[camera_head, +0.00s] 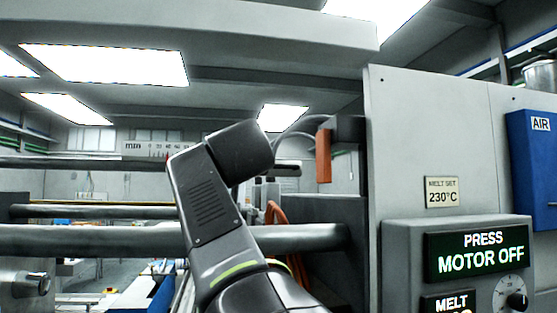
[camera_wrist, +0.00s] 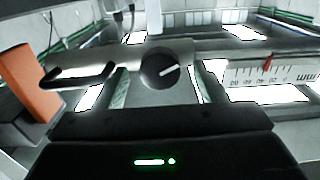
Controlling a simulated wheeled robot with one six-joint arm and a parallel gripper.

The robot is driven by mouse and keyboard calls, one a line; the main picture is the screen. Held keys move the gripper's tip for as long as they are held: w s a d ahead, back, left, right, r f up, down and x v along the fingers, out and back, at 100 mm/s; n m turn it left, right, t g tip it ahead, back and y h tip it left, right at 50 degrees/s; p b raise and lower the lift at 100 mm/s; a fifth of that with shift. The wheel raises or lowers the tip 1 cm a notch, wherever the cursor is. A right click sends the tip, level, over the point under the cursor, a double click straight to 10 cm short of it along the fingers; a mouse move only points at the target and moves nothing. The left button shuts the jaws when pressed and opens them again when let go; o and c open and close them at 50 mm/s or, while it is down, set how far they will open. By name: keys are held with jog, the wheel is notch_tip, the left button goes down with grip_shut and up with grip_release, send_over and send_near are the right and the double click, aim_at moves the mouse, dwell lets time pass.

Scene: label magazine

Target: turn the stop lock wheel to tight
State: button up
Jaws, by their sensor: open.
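The stop lock wheel appears to be the round dark knob (camera_wrist: 160,69) with a white pointer line, on a grey block in the middle of the wrist view. The line slants up to the right. In the head view the knob is not visible, and my arm blocks part of that area. The dark housing of my gripper (camera_wrist: 155,145), with a green light, fills the bottom of the wrist view, below the knob in the picture. My gripper is open and I see nothing held. Its fingertips are not clearly distinguishable.
A dark bar handle (camera_wrist: 82,77) and an orange block (camera_wrist: 30,82) lie left of the knob. A millimetre scale (camera_wrist: 270,72) with a red pointer is at right. In the head view, the press cabinet (camera_head: 415,140) and control panel (camera_head: 400,260) stand right, thick horizontal bars (camera_head: 80,238) left.

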jog(key=shift+x, duration=0.9)
jog(key=shift+c, duration=0.3)
jog(key=c, duration=0.9)
jog(key=shift+c, duration=0.2)
jog(key=shift+f+m, duration=0.1)
jog(key=shift+m, duration=0.2)
jog(key=shift+a+m+b, duration=0.1)
jog(key=shift+m+b, duration=3.05)
jog(key=shift+m, duration=2.05)
